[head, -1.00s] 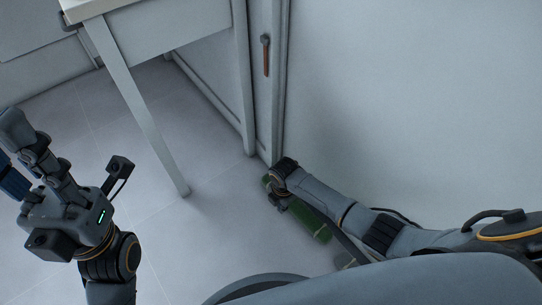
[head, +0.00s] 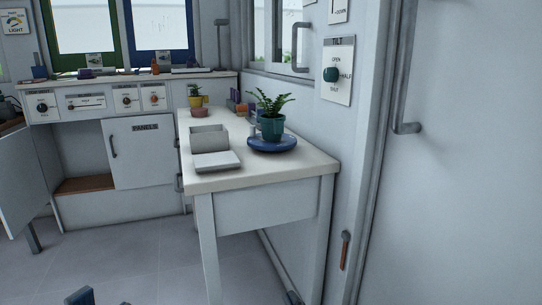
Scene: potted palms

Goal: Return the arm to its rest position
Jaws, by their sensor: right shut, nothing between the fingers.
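The rest of the right arm is below the picture. A dark blue-grey tip of my left gripper (head: 80,297) shows at the bottom left, over the floor. Its fingers are mostly cut off, so I cannot tell how they stand.
A white table (head: 262,180) holds a palm in a teal pot (head: 272,128) on a blue saucer (head: 287,144), a grey open box (head: 209,140) and a yellow pot (head: 196,101). A cabinet door (head: 22,190) stands open at left. The floor (head: 120,258) between is clear.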

